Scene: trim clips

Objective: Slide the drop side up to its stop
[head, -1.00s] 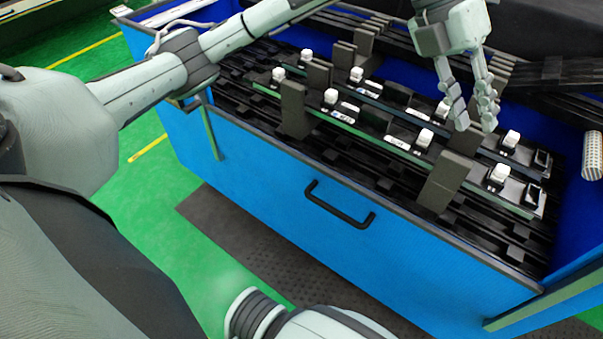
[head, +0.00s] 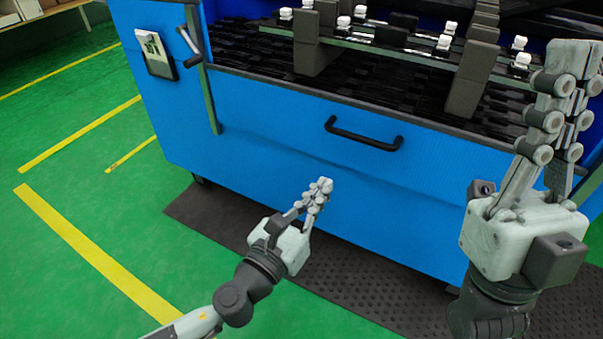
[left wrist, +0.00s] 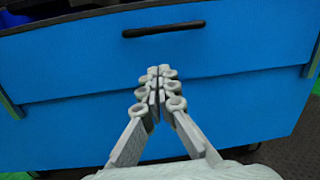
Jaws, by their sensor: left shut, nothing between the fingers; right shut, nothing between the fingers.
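The drop side is the blue front panel (head: 270,100) of a large blue bin, with a dark top edge and a black bar handle (head: 363,134). The handle also shows in the left wrist view (left wrist: 163,30), above and beyond the fingertips. My left gripper (head: 322,187) is shut and empty in front of the blue front, below and left of the handle. Its fingertips (left wrist: 158,73) point toward the panel in the left wrist view. My right gripper (head: 578,68) is shut and empty, raised at the right with its fingers up, away from the handle.
Upright guide rails stand at the left (head: 205,85) and right of the front. Inside the bin, dark blocks (head: 470,78) and strips with white clips rise above the panel's top edge. A dark mat (head: 350,270) lies on the green floor. Open floor (head: 90,190) is at the left.

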